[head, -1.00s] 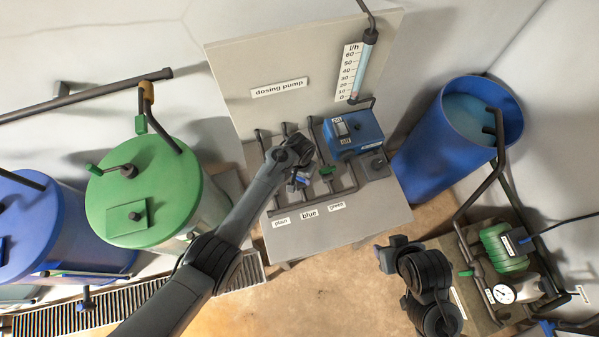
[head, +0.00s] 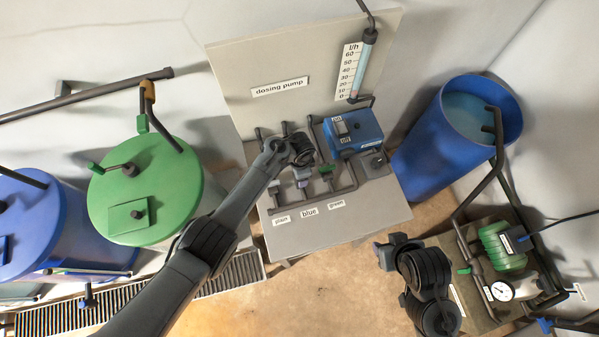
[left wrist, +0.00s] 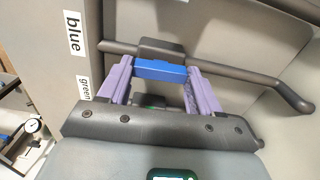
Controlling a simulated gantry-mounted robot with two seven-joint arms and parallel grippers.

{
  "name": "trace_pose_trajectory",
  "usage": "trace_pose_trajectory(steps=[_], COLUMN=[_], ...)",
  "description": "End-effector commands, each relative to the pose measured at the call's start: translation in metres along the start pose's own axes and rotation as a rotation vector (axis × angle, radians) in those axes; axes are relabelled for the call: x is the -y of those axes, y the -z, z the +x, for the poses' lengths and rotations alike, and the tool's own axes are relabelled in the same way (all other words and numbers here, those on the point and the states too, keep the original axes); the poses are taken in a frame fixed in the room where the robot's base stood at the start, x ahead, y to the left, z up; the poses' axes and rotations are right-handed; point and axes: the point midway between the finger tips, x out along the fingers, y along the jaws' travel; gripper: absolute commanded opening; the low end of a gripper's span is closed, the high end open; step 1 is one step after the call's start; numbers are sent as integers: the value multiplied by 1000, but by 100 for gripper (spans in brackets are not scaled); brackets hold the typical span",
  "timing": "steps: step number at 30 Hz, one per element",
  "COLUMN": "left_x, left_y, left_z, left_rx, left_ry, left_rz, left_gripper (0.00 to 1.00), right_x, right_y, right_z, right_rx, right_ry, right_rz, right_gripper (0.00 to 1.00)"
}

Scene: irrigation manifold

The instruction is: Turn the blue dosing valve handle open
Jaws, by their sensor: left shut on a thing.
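The blue dosing valve handle (left wrist: 160,70) is a short blue bar on a dark grey valve body and pipe in the left wrist view. My left gripper (left wrist: 158,82) has its two purple fingers at either end of the bar and is shut on it. In the head view my left gripper (head: 302,178) is over the valve row above the "blue" label (head: 309,211), and it hides the blue handle. My right gripper (head: 388,250) hangs away from the valves, over the floor right of the bench; its jaw opening is too small to read.
The green valve handle (head: 326,170) is close on the right of my left gripper. The blue pump box (head: 352,132) stands behind it. Grey pipes cross the panel around the valves. The bench front (head: 340,225) is clear.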

Motion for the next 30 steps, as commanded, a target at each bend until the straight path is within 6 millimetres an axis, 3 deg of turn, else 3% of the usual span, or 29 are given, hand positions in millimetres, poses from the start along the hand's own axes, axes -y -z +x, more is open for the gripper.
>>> trace_pose_trajectory(steps=[19,20,24,30], left_x=[0,0,0,0], left_y=[0,0,0,0], left_z=[0,0,0,0], left_rx=[0,0,0,0], left_ry=[0,0,0,0], left_rz=[55,55,54,52], left_gripper=[33,67,88,89], right_x=[-2,-2,-2,-1], right_y=[-1,-1,-1,0], right_z=[0,0,0,0], right_rx=[2,2,1,1], right_ry=[-7,-7,-5,-2], right_rz=[-8,-8,-6,-2], right_gripper=[43,43,43,43])
